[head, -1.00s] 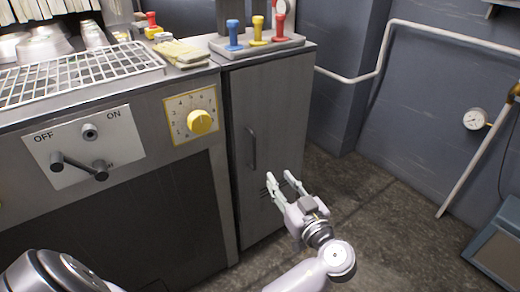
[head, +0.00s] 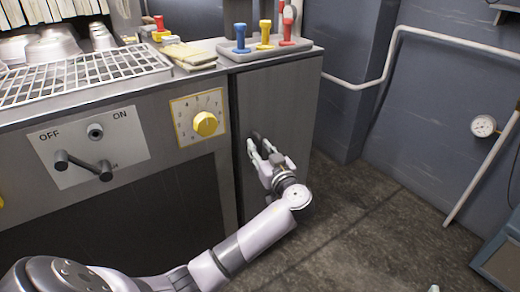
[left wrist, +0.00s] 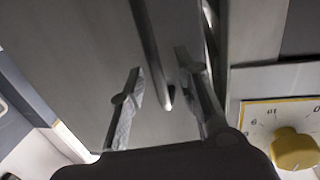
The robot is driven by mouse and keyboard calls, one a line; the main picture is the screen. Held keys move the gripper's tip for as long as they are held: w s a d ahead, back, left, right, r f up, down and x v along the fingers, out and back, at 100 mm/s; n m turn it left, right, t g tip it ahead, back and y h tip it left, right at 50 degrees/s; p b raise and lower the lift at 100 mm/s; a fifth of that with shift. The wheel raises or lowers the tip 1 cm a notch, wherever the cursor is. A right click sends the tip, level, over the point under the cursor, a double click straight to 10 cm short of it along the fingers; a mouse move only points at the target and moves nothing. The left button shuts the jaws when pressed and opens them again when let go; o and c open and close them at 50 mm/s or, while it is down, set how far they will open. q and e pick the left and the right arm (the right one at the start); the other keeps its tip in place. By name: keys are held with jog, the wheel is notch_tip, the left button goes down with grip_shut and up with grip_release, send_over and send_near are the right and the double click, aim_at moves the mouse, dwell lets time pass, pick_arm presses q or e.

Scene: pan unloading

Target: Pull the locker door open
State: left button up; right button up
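The locker door (head: 290,105) is the grey metal panel to the right of the stove front, and it looks shut. Its dark upright handle (head: 256,135) is partly hidden by my left gripper (head: 260,147). In the left wrist view the handle bar (left wrist: 150,50) runs down between the two spread fingers of my left gripper (left wrist: 160,90), with a gap showing on both sides. A small pale tip at the bottom right of the head view looks like part of my right gripper (head: 433,288); its fingers cannot be made out.
Left of the locker is the stove front with a yellow dial (head: 204,123) and an OFF/ON lever panel (head: 88,145). A tray with colored stamp-like handles (head: 265,48) stands on top. The floor (head: 370,205) right of the locker is clear up to the wall.

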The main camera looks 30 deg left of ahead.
pick_arm(q)
jog(key=shift+w+a, duration=0.1)
jog(key=shift+a, duration=0.05)
grip_shut()
dwell(0.4)
dwell(0.5)
